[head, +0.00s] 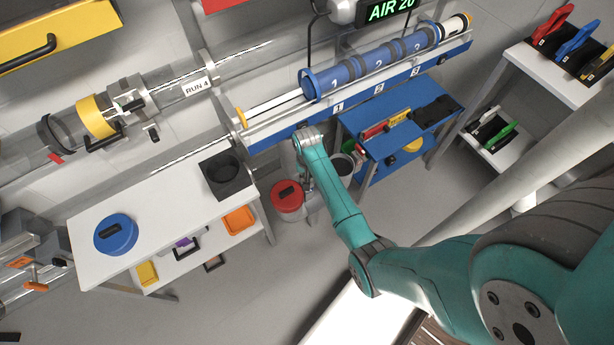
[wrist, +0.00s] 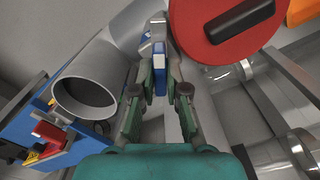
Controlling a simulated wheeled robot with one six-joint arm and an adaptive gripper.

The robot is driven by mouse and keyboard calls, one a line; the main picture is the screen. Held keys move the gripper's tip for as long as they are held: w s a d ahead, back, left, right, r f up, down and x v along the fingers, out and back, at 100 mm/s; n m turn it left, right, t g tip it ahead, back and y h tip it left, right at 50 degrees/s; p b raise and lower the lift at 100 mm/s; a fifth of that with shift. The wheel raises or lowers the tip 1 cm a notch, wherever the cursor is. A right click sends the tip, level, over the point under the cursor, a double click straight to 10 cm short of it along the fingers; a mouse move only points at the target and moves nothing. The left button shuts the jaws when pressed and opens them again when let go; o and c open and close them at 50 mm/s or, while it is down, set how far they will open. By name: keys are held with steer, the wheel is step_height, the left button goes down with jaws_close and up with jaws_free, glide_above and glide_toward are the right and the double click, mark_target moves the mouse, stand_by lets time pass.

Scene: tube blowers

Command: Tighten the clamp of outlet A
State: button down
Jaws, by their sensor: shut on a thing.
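My gripper (wrist: 160,84) is shut on a small blue piece (wrist: 160,68), which shows between the fingertips in the wrist view. I cannot tell whether this piece is part of a clamp. In the head view my gripper (head: 308,186) hangs low at the end of the teal arm, between a red-lidded canister and a grey pipe, and its fingers are too small to read. No label for outlet A can be read in either view, and I cannot pick out its clamp.
The red lid (wrist: 225,25) is close on the right in the wrist view; the open grey pipe (wrist: 85,92) is on the left. A blue bench (head: 385,143) stands right of my gripper, a white table (head: 160,210) left. A blue rail (head: 275,135) runs above.

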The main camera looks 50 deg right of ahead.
steer(key=m, duration=0.5)
steer(key=shift+m, duration=0.3)
steer(key=m, duration=0.5)
steer(key=shift+m, duration=0.4)
steer(key=c, duration=1.2)
jaws_free()
step_height(320, 180, up, 12)
